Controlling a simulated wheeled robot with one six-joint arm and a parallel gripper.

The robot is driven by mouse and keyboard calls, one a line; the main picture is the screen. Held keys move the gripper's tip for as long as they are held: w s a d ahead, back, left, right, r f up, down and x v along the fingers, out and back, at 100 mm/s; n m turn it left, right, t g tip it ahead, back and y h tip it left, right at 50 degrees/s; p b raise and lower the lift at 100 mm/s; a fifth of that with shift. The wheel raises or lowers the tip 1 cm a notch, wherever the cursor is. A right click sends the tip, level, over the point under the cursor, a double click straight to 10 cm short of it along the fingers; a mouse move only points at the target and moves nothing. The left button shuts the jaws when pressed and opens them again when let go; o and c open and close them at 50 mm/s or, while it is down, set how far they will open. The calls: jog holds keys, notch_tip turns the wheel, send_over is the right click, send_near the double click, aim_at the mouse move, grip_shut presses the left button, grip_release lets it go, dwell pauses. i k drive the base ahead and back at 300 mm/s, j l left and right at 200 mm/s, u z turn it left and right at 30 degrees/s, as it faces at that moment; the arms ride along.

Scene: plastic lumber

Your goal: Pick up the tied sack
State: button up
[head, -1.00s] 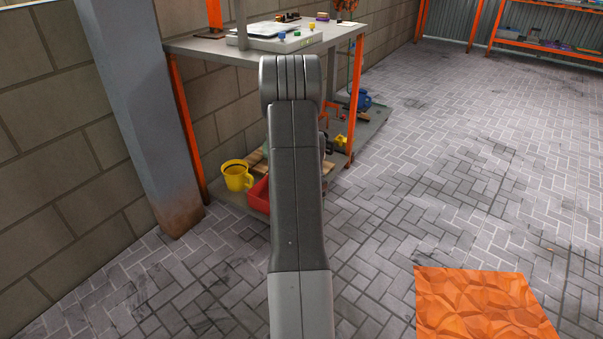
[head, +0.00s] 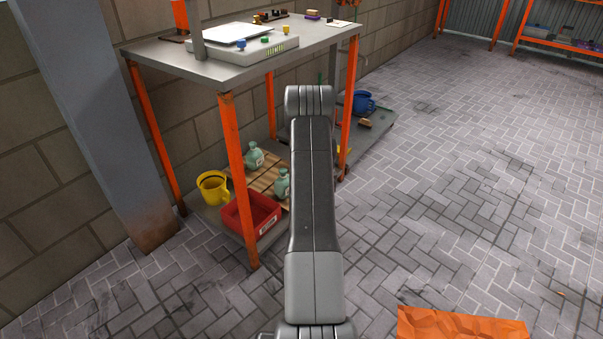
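I see no tied sack that I can make out in the head view. My arm rises through the middle of the picture and covers part of the table and its lower shelf. My gripper is not visible in this view.
A grey table (head: 190,62) with orange legs stands ahead by the block wall. A grey pillar (head: 90,120) stands left. An orange faceted object (head: 455,325) lies lower right. Paved floor at right is clear.

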aim_at(281, 183)
jog(key=i+l+u, duration=0.1)
jog(key=i+l, duration=0.3)
jog(key=i+l+u, duration=0.1)
jog(key=i+l, duration=0.3)
jog(key=l, duration=0.15)
jog(key=i+l+u, duration=0.1)
jog(key=i+l, duration=0.3)
jog(key=l, duration=0.15)
jog(key=u, duration=1.05)
jog(key=i+l, duration=0.05)
jog(key=l, duration=0.05)
